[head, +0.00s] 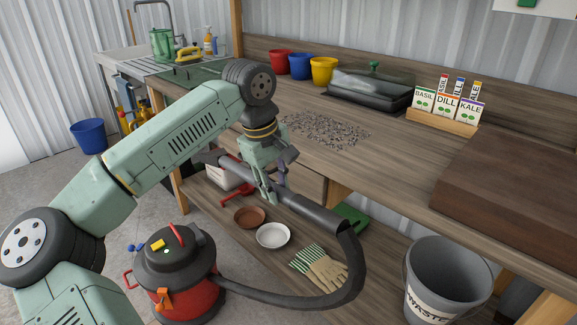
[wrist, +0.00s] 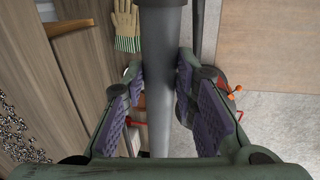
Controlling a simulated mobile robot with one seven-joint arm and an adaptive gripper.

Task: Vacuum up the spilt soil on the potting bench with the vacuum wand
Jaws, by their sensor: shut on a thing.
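My gripper (head: 265,178) is shut on the grey vacuum wand (head: 300,206), just off the front edge of the potting bench (head: 390,170). In the wrist view the wand (wrist: 160,70) runs between the two purple-padded fingers (wrist: 158,100). The wand's nozzle end points left and its black hose end points lower right in the head view. The spilt soil (head: 325,131) lies as scattered grey bits on the bench top, beyond the gripper. It shows at the left edge of the wrist view (wrist: 12,132). The red and black vacuum (head: 180,270) stands on the floor, joined by the hose (head: 352,275).
Red, blue and yellow pots (head: 322,70), a black covered tray (head: 370,90) and a seed packet rack (head: 443,120) stand behind the soil. A brown board (head: 510,180) lies at right. Gloves (head: 322,268) and saucers (head: 273,235) lie on the lower shelf. A waste bin (head: 447,275) stands front right.

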